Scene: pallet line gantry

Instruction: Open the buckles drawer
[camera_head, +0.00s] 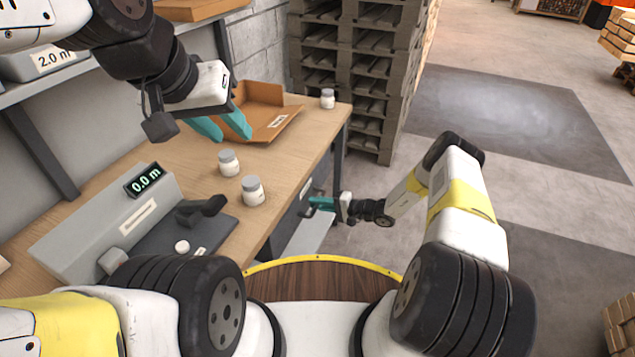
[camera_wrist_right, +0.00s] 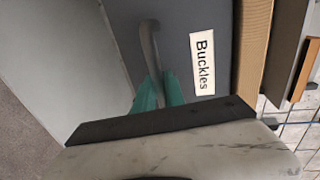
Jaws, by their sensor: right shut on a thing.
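The buckles drawer has a dark grey front (camera_wrist_right: 198,25) with a white "Buckles" label (camera_wrist_right: 202,63) and a grey bar handle (camera_wrist_right: 149,40). In the head view its front is seen steeply from above, under the bench edge. My right gripper (camera_wrist_right: 158,92) is shut on the handle, its teal fingers on either side of the bar; it also shows in the head view (camera_head: 318,204). I cannot tell whether the drawer stands out from the bench. My left gripper (camera_head: 222,130) is open and empty above the bench, near the cardboard tray.
The wooden bench top (camera_head: 285,165) carries white jars (camera_head: 253,191), a cardboard tray (camera_head: 275,120) and a grey device with a "0.0 m" display (camera_head: 145,181). Stacked pallets (camera_head: 360,75) stand behind the bench. The floor to the right is largely free.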

